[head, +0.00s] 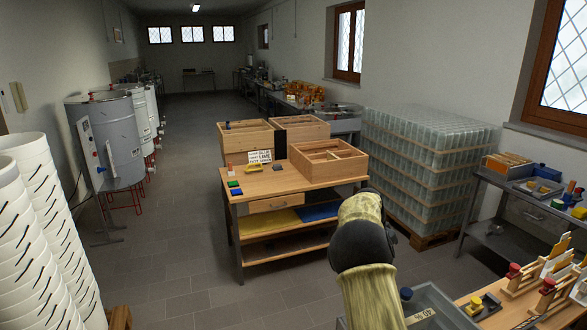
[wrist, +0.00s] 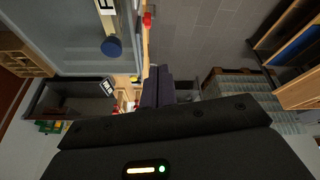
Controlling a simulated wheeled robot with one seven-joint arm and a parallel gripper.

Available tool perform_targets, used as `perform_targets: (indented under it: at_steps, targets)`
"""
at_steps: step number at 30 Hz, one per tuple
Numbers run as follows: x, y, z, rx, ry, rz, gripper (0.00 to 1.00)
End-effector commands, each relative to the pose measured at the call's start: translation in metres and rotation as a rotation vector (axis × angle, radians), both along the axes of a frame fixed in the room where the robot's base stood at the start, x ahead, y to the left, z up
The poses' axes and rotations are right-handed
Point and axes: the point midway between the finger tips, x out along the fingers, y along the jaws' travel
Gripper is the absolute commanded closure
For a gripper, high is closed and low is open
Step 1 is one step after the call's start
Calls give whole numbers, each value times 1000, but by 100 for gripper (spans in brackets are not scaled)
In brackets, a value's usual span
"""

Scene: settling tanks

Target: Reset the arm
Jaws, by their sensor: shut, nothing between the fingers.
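My arm (head: 366,255) rises at the lower right of the head view, bent at a dark joint, with a pale yellow covering. My gripper (wrist: 157,88) shows in the wrist view, its two dark fingers together with nothing between them. In the head view the gripper is mostly hidden behind the arm. The fingers point over the floor and the side of a bench, and I see no contact with anything.
A wooden workbench (head: 290,184) with open wooden boxes stands ahead. A pallet stack of glass jars (head: 425,165) is right of it. A grey tray (head: 436,302) and cluttered bench lie close at lower right. White buckets (head: 40,220) and steel tanks (head: 112,140) line the left. Floor between is clear.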

Motion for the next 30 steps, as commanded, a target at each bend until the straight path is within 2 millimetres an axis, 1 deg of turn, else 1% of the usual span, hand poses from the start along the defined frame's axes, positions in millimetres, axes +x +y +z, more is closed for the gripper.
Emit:
perform_targets:
  at_steps: [1, 4, 8, 11, 17, 23, 30]
  targets:
    - [-12, 0, 1, 21, 6, 15, 100]
    - [-35, 5, 1, 59, 19, 69, 100]
    - [-69, 19, 0, 103, 38, 159, 100]
    - [-96, 32, 0, 132, 48, 237, 100]
    - [-156, 65, -3, 171, 66, 412, 100]
    - [-223, 100, -7, 183, 81, 610, 100]
    - [-311, 136, -18, 159, 101, 860, 100]
